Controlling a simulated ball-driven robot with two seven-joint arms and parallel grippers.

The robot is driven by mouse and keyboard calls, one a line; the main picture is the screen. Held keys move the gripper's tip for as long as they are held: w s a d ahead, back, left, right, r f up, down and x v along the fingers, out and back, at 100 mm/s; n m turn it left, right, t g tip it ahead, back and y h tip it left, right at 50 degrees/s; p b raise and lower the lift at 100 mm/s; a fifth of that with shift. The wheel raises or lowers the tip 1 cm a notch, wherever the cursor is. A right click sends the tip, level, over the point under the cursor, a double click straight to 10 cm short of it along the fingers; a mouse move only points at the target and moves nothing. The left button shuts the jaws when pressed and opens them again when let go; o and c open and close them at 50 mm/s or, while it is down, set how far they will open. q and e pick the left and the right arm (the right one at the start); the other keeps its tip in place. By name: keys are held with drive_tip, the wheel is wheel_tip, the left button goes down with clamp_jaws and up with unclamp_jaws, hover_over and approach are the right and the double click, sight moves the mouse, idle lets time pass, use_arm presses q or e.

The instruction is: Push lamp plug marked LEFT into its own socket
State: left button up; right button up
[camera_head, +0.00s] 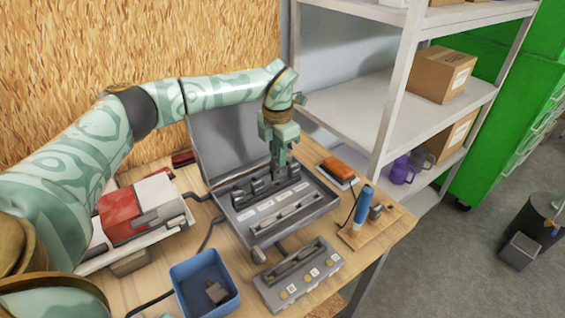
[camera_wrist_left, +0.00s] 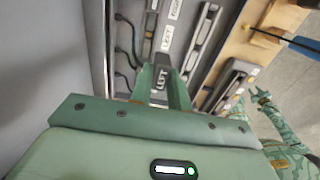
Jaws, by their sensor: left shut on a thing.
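My left gripper (camera_head: 277,172) reaches down over the open grey case (camera_head: 318,211) and is shut on a dark plug. In the left wrist view the held plug marked LEFT (camera_wrist_left: 160,83) sits between the finger pads of my left gripper (camera_wrist_left: 162,95). A white LEFT label (camera_wrist_left: 167,38) lies on the case panel just ahead of the plug. The fingers hide the plug's far end, so I cannot tell whether it touches a socket. My right gripper (camera_wrist_left: 263,98) is small at the right of the wrist view; its jaws are unclear.
Several dark plugs or sockets with cords (camera_wrist_left: 122,50) stand in a row beside the labels. A grey block with round buttons (camera_head: 300,278), a blue bin (camera_head: 205,284), a blue-handled tool (camera_head: 362,207) and a red-white box (camera_head: 140,208) surround the case. Shelf posts rise behind right.

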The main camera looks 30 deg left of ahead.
use_arm(q)
drive_tip(key=shift+w+a+f+b, duration=0.25)
drive_tip(key=shift+w+a+b, duration=0.1)
drive_tip(key=shift+w+a, duration=0.65)
drive_tip(key=shift+s+f, duration=0.1)
drive_tip(key=shift+f, duration=1.7)
drive_tip(key=shift+f, duration=0.15)
drive_tip(key=shift+f, duration=0.3)
drive_tip(key=shift+f, duration=0.15)
